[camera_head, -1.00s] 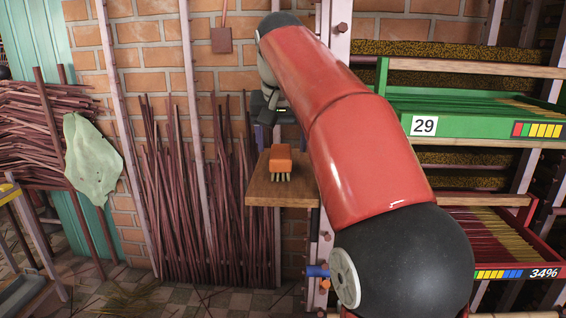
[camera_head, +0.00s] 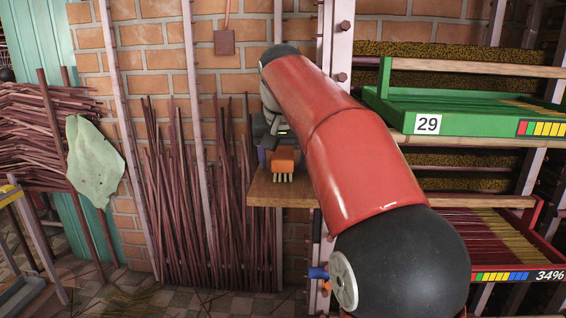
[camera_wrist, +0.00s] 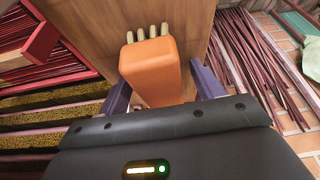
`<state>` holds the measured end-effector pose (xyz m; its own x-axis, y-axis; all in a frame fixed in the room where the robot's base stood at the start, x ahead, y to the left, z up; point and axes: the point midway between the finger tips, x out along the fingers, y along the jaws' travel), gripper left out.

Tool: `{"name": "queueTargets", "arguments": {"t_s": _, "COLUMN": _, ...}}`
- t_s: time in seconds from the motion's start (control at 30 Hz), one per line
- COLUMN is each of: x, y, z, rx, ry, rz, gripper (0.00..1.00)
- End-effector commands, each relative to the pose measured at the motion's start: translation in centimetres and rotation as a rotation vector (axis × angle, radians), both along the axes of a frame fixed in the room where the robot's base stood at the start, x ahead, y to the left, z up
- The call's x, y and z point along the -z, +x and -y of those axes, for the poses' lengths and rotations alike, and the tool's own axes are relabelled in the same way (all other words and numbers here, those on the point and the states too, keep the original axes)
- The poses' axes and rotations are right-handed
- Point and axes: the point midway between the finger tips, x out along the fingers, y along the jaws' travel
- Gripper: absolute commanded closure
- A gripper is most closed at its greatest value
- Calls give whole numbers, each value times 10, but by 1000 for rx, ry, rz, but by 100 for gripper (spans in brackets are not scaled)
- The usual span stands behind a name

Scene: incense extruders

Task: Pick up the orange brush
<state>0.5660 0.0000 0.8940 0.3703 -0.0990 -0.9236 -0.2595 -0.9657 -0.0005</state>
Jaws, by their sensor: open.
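The orange brush (camera_head: 285,161) stands on a small wooden shelf (camera_head: 277,194), its pale bristles pointing toward the head camera. In the wrist view the brush (camera_wrist: 151,70) lies ahead of my gripper (camera_wrist: 160,92), its near end between the two purple fingers. The fingers are open, with a gap on each side of the brush. In the head view my gripper (camera_head: 268,155) is just behind the brush and partly hidden by it and by my red arm.
A green tray marked 29 (camera_head: 470,124) and a red tray of sticks (camera_head: 545,265) sit on a rack at the right. Bundles of dark sticks (camera_head: 190,225) lean on the brick wall left of the shelf. A green cloth (camera_head: 95,165) hangs farther left.

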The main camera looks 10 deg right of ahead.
Motion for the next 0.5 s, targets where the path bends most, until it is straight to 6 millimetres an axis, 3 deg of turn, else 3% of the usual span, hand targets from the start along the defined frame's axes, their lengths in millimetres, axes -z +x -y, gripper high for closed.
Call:
{"name": "queueTargets", "arguments": {"t_s": 0.37, "x": 2, "y": 0, "z": 0, "rx": 0, "ry": 0, "rz": 0, "gripper": 34}}
{"name": "queueTargets", "arguments": {"t_s": 0.5, "x": 2, "y": 0, "z": 0, "rx": 0, "ry": 0, "rz": 0, "gripper": 48}}
